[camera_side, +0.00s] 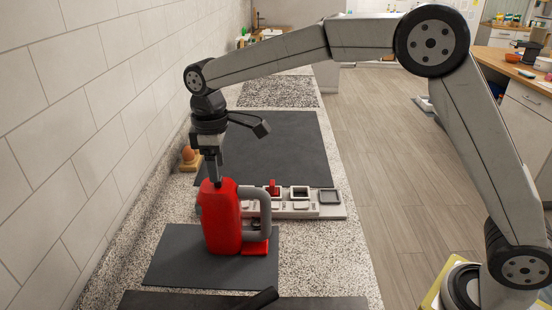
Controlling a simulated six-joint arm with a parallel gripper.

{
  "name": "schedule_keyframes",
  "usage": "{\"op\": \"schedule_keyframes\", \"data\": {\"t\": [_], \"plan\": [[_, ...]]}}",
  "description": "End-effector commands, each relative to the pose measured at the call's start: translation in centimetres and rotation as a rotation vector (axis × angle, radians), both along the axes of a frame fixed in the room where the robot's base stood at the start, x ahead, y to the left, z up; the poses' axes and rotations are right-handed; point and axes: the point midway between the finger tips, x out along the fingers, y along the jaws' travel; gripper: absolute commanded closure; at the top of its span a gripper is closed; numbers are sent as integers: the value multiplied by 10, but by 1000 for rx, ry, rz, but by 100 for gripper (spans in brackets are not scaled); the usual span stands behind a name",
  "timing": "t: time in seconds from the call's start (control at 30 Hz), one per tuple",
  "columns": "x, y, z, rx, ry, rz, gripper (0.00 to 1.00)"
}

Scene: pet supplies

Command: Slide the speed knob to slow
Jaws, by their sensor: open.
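A red appliance (222,222) with a grey looped handle (264,212) stands upright on a dark mat (180,262) at the front left. My gripper (216,182) points straight down at the top of the red body. Its jaws are open, though from this side they overlap and look narrow. The fingertips are at or just above the top; I cannot tell whether they touch it. I cannot make out the speed knob or its setting; it is too small or hidden by the fingers.
Behind the handle is a light panel (331,211) of square frames, one with a red lever (273,187). A brown egg-like object in a wooden holder (188,158) stands by the wall. A dark bar (265,298) lies in front. The large dark mat (290,145) behind is mostly clear.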

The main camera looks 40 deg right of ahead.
Motion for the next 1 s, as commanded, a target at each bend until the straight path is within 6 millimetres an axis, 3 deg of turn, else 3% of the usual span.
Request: {"op": "schedule_keyframes", "data": {"t": [0.23,0.6,0.67,0.8,0.83,1.0], "plan": [[0,0,-23,-1,1,0,32],[0,0,-27,0,0,0,32],[0,0,-27,0,0,0,48],[0,0,-27,0,0,0,93],[0,0,-27,0,0,0,100],[0,0,-27,0,0,0,100]]}}
